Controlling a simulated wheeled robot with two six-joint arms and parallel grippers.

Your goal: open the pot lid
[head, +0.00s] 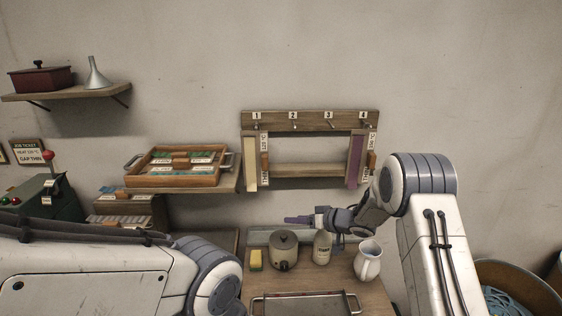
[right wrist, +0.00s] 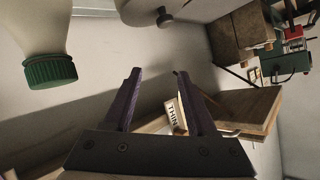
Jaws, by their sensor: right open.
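A grey-beige pot (head: 284,257) stands on the wooden table. Its lid (head: 284,238), with a dark knob on top, sits on it. In the right wrist view only part of the pot with its knob (right wrist: 165,18) shows at the top edge. My right gripper (head: 297,219) reaches in from the right, above and a little behind the pot, with its fingers pointing left. In the right wrist view its two dark purple fingers (right wrist: 157,74) are apart with nothing between them. My left arm fills the lower left; its gripper is out of view.
A bottle (head: 322,250), green-capped in the wrist view (right wrist: 50,70), stands right of the pot, close under my right gripper. A white jug (head: 369,266) is farther right. A yellow sponge (head: 256,260) lies left of the pot. A tray (head: 306,304) lies in front.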

